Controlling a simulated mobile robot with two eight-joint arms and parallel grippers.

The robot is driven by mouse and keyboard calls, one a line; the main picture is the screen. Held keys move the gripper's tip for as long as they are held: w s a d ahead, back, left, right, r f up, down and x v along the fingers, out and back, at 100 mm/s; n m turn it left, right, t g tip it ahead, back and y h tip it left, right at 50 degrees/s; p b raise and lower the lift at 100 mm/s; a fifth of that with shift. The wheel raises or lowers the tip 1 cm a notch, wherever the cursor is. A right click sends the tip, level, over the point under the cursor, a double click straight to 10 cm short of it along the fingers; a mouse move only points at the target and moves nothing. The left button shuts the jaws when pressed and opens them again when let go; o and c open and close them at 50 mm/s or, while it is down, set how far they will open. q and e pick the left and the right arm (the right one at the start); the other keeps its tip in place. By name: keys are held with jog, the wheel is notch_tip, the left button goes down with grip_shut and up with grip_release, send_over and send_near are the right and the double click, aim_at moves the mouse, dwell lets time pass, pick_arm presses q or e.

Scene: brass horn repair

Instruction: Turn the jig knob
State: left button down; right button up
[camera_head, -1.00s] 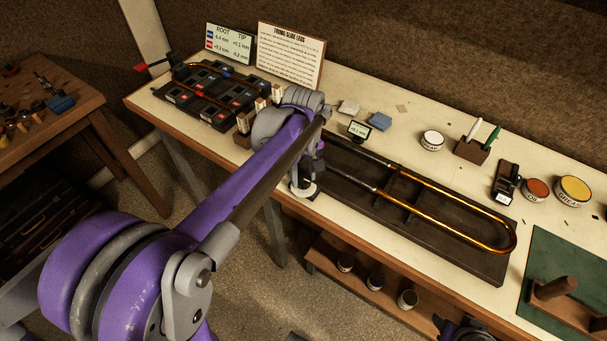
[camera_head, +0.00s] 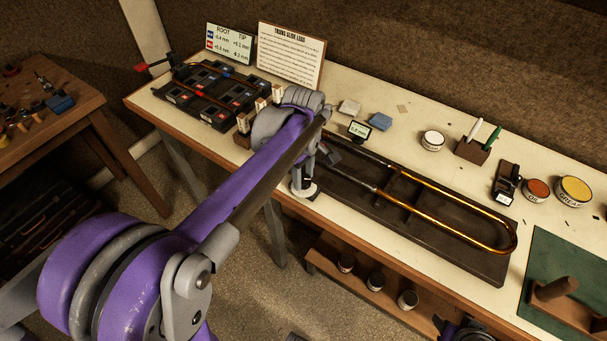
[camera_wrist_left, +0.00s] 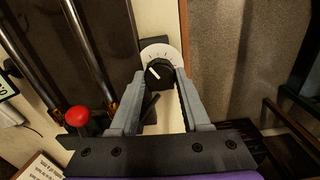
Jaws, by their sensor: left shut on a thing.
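The jig knob (camera_wrist_left: 158,72) is black with a white pointer line and sits on a white dial plate (camera_wrist_left: 160,52) in the left wrist view. My left gripper (camera_wrist_left: 159,82) is shut on the knob, one grey finger on each side. In the head view my left gripper (camera_head: 303,178) reaches down to the near left end of the dark jig (camera_head: 470,255), where the white dial edge shows and the knob is mostly hidden. A long brass slide (camera_head: 440,222) lies along the jig. A small readout (camera_head: 359,130) stands behind it.
A red ball-topped lever (camera_wrist_left: 77,116) stands beside the left finger. A slotted black rack (camera_head: 205,95), signs (camera_head: 290,52), tins (camera_head: 432,140) and a pen block (camera_head: 472,150) stand on the bench. A shelf with small jars (camera_head: 375,280) hangs below its front edge.

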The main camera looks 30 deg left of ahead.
aim_at(304, 179)
pick_arm(q)
jog(key=shift+c, duration=1.9)
grip_release()
jog(key=shift+r, duration=0.15)
notch_tip(304, 179, up, 11)
jog(key=shift+f+p, duration=0.2)
jog(key=shift+p, duration=0.2)
jog(key=s+d+f+m+t, duration=0.2)
jog(key=s+d+f+m, duration=0.1)
jog(key=s+f+m, duration=0.3)
jog(key=s+d+f+m+t, duration=0.3)
jog(key=s+f+m, duration=0.3)
jog(key=s+m, duration=0.3)
jog(key=shift+d+f+m+p, duration=0.35)
jog(key=shift+d+f+m, duration=0.05)
jog(key=shift+d+m, duration=0.3)
